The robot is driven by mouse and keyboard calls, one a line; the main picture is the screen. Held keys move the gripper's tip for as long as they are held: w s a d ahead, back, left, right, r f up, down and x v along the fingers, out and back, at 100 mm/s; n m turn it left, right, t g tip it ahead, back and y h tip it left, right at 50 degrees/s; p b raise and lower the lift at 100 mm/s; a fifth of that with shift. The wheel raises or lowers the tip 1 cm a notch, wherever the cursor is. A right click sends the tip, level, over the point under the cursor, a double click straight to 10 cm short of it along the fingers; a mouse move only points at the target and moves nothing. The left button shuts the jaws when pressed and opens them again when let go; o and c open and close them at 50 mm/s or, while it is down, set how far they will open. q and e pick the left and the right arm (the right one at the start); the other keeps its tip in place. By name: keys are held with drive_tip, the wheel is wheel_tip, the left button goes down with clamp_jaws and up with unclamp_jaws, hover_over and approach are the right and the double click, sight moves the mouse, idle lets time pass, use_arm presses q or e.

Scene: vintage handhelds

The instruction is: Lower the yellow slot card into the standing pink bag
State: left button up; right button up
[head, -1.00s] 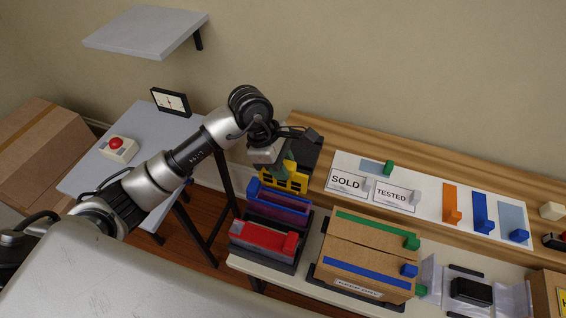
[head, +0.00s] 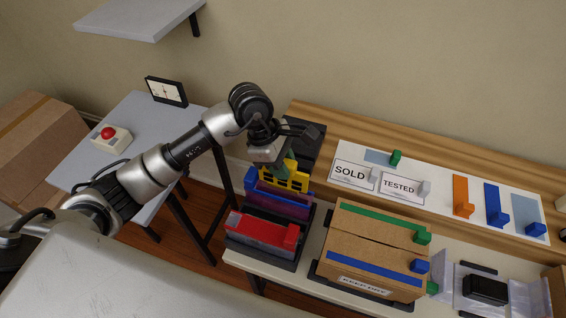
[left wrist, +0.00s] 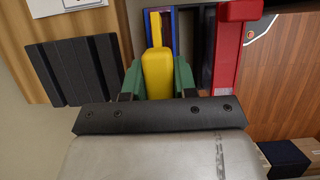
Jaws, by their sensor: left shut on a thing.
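My left gripper (head: 284,166) is shut on the yellow slot card (head: 284,181) and holds it upright over the back of the bag rack. In the left wrist view the yellow card (left wrist: 157,68) sits between the green fingers. Just in front of and below the card stands a see-through purple-pink bag (head: 275,207) with a blue edge. I cannot tell whether the card's lower edge is inside a bag, since the bags hide it. No other clearly pink bag shows. My right gripper is not in view.
A red-topped bag (head: 262,231) stands in front in the dark rack (head: 268,257); its red part also shows in the left wrist view (left wrist: 229,45). A dark ribbed block (head: 305,143) lies behind. A cardboard box (head: 372,243) stands close on the right.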

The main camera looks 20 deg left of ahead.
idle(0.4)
use_arm(q)
drive_tip(key=shift+f+b, duration=0.1)
drive_tip(key=shift+b, duration=0.3)
idle(0.4)
drive_tip(key=shift+f+b, duration=0.15)
drive_tip(key=shift+b, duration=0.35)
drive_tip(key=shift+f, duration=0.25)
